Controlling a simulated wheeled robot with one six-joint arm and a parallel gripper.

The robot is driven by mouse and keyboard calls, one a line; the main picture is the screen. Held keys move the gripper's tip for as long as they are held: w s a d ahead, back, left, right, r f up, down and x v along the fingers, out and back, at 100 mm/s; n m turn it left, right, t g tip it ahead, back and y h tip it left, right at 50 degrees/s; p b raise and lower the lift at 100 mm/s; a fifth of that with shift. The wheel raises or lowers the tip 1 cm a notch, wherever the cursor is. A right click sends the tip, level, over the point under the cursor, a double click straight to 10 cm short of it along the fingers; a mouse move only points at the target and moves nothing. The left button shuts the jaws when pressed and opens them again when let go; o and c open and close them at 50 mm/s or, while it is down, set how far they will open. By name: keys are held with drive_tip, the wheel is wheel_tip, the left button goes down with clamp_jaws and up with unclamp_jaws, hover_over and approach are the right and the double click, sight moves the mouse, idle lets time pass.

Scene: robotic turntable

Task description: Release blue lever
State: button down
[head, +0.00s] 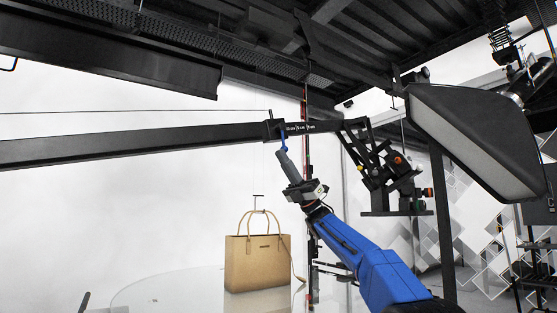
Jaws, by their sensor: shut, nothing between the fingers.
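The blue lever (283,139) is a small, thin blue piece hanging below the black clamp block (274,129) on the long dark boom (170,143). My gripper (280,153) points up and to the left, with its grey tip right under the lever. It is shut and holds nothing. The tip looks very close to the lever's lower end; I cannot tell whether they touch. The lever is too small to make out its exact angle or whether it is latched.
A tan handbag (258,262) hangs or stands below, over a pale round turntable (170,290). A thin dark vertical pole (307,275) stands near my arm. A mechanical joint with orange knobs (398,170) and a large softbox lamp (475,140) are at the right.

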drive_tip(key=shift+w+d+r, duration=0.15)
drive_tip(key=shift+w+d, duration=0.3)
drive_tip(key=shift+d, duration=0.2)
drive_tip(key=shift+w+d+r, duration=0.15)
drive_tip(key=shift+w+d, duration=0.25)
drive_tip(key=shift+d, duration=0.2)
drive_tip(key=shift+d+r, duration=0.15)
